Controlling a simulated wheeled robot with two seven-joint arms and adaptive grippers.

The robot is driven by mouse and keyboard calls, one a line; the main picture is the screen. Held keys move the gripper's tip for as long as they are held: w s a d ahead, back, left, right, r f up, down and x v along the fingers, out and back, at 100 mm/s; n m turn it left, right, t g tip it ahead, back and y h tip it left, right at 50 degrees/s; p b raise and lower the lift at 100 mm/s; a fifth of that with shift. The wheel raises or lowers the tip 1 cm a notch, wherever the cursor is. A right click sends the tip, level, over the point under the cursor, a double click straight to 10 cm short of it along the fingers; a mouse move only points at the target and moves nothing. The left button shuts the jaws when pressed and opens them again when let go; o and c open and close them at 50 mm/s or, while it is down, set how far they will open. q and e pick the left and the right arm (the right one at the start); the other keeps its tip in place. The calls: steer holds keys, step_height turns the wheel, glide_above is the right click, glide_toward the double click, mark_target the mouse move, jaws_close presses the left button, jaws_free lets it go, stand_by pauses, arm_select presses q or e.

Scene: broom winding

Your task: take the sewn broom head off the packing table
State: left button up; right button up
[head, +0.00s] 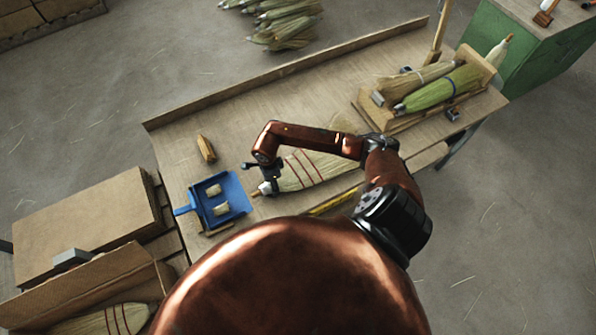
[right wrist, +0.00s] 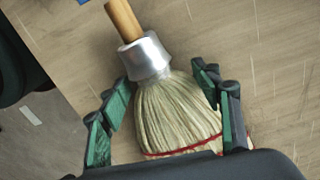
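The sewn broom head (head: 304,170) lies flat on the packing table (head: 262,112), with red stitch lines across its straw and its neck to the left. My right arm reaches over it and partly hides it. My right gripper (head: 266,180) is at the neck end. In the right wrist view the broom head (right wrist: 177,112) shows a wooden stub, a metal collar and a red band. The fingers of my right gripper (right wrist: 166,85) are spread on either side of the straw below the collar, with gaps visible. My left gripper is out of view.
A blue dustpan (head: 239,192) with pale pieces lies left of the neck, and a small wooden block (head: 206,148) behind it. A wooden rack (head: 397,122) holds bundles at the right. An open carton (head: 95,277) at lower left contains another stitched broom head (head: 98,322).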

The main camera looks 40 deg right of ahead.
steer(key=c, duration=1.2)
steer(key=shift+c, duration=0.5)
steer(key=shift+r, duration=0.15)
